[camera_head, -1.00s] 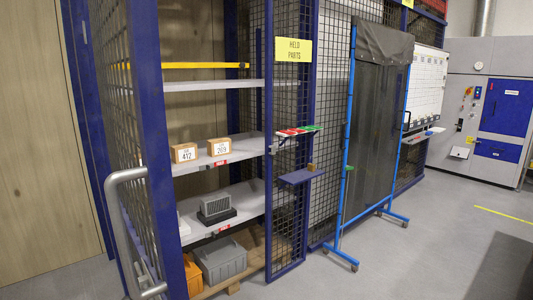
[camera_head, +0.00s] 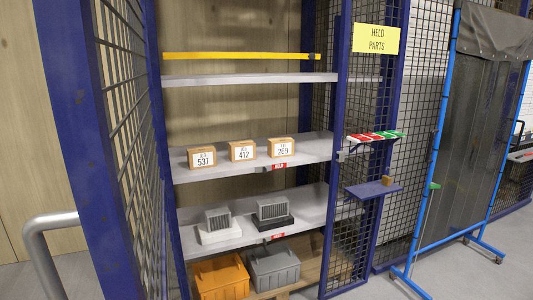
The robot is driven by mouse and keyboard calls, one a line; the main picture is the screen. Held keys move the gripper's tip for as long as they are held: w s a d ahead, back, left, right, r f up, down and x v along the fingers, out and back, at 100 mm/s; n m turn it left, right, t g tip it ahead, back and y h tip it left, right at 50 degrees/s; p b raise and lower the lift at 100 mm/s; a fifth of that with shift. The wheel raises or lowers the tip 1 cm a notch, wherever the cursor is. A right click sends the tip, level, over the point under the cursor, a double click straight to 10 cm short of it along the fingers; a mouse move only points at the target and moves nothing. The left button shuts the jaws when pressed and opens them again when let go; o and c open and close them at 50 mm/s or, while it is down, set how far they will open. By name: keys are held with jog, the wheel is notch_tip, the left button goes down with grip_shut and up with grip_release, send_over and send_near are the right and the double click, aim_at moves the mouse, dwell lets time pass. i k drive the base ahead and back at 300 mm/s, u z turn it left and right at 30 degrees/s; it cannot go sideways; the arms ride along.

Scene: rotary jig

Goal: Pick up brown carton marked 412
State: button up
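The brown carton marked 412 (camera_head: 242,151) stands on the middle shelf (camera_head: 320,148) of an open mesh cage rack. Its white label faces me. It is the middle one of three brown cartons: the carton marked 537 (camera_head: 201,157) is to its left and the carton marked 269 (camera_head: 282,148) to its right. Small gaps separate them. My gripper is not in view.
Blue cage posts (camera_head: 90,150) with mesh frame the rack's left and right sides. A bent grey rail (camera_head: 45,250) stands at front left. A lower shelf holds two grey finned blocks; orange (camera_head: 220,278) and grey bins (camera_head: 275,268) stand beneath. A yellow bar (camera_head: 240,56) spans the top.

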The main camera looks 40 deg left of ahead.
aim_at(245, 150)
jog(key=i, duration=1.05)
jog(key=u, duration=2.2)
